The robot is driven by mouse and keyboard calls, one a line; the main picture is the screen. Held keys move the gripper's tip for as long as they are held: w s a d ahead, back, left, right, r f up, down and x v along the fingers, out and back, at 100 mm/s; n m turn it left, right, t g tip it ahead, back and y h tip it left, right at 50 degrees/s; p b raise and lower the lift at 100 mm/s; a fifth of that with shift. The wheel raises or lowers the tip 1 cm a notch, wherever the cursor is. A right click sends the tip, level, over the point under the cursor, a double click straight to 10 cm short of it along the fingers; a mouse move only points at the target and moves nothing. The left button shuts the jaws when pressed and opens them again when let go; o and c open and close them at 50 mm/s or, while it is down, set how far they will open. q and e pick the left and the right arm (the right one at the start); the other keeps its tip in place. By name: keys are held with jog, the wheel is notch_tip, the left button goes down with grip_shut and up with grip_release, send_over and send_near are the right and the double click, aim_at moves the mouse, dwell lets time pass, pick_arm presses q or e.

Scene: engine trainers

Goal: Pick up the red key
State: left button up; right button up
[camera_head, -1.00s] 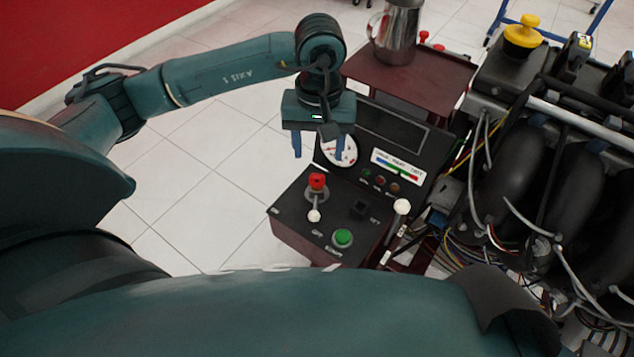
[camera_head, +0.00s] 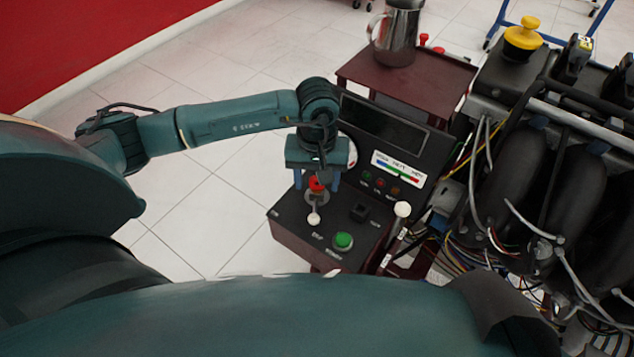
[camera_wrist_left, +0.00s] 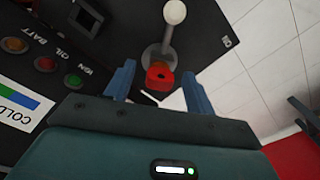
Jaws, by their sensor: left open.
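The red key (camera_head: 317,184) stands upright on the black top of the control box (camera_head: 290,218), on a round metal switch plate. My left gripper (camera_head: 317,182) is open and lowered at the key, with a blue finger to either side in the picture. In the left wrist view the key (camera_wrist_left: 159,76) shows between the tips of my left gripper (camera_wrist_left: 158,82), with gaps on both sides. I cannot tell whether the fingertips are level with it. My right gripper is not in view.
A white-knobbed lever (camera_head: 314,218) stands beside the key. A green button (camera_head: 343,241) and a black switch (camera_head: 360,211) are on the same panel. The gauge panel (camera_head: 405,142) rises behind. A metal jug (camera_head: 397,32) and an engine (camera_head: 510,170) stand farther right.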

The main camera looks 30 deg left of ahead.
pick_arm(q)
jog(key=shift+c, duration=0.5)
jog(key=c, duration=1)
jog(key=shift+o, duration=0.2)
jog(key=shift+r, duration=0.1)
